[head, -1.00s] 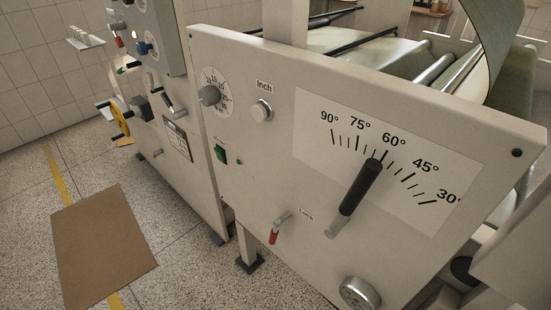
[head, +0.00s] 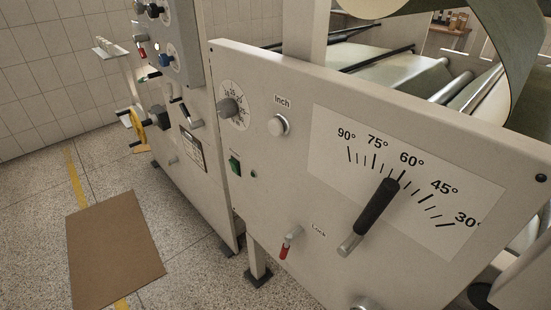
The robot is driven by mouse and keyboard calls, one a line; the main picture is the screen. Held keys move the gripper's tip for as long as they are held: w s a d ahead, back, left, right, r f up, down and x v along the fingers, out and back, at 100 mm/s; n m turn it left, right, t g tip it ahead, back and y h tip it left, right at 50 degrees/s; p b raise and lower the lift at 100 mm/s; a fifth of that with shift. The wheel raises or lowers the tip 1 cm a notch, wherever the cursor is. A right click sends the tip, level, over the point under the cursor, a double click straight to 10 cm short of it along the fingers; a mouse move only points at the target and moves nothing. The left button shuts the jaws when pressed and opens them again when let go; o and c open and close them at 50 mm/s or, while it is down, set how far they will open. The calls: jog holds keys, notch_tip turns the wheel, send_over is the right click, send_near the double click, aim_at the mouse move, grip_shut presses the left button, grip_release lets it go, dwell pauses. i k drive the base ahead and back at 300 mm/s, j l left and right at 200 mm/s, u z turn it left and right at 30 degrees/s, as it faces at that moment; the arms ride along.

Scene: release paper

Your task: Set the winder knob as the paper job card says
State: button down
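A grey knob (head: 229,107) sits on a round white numbered dial (head: 238,118) at the upper left of the large front panel. Its numbers are too small to read, and no label shows that names it the winder knob. A small framed plate with fine print (head: 193,148) is on the machine side to the left; I cannot tell if it is the job card. A black-handled lever (head: 376,206) points close to 60° on an angle scale (head: 400,150). My gripper is not in view.
The panel also has an Inch button (head: 278,125), a green switch (head: 235,165) and a red-tipped Lock lever (head: 287,244). Another control column (head: 185,40) stands behind left. A brown mat (head: 115,250) lies on the speckled floor, with open floor around it.

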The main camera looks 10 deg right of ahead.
aim_at(226, 108)
jog(key=i+j, duration=0.1)
jog(key=j, duration=0.25)
jog(key=i+j, duration=0.15)
jog(key=j, duration=0.15)
jog(key=i+j, duration=0.1)
jog(key=j, duration=0.25)
jog(key=i+j, duration=0.1)
jog(key=j, duration=0.25)
jog(key=l+z, duration=0.05)
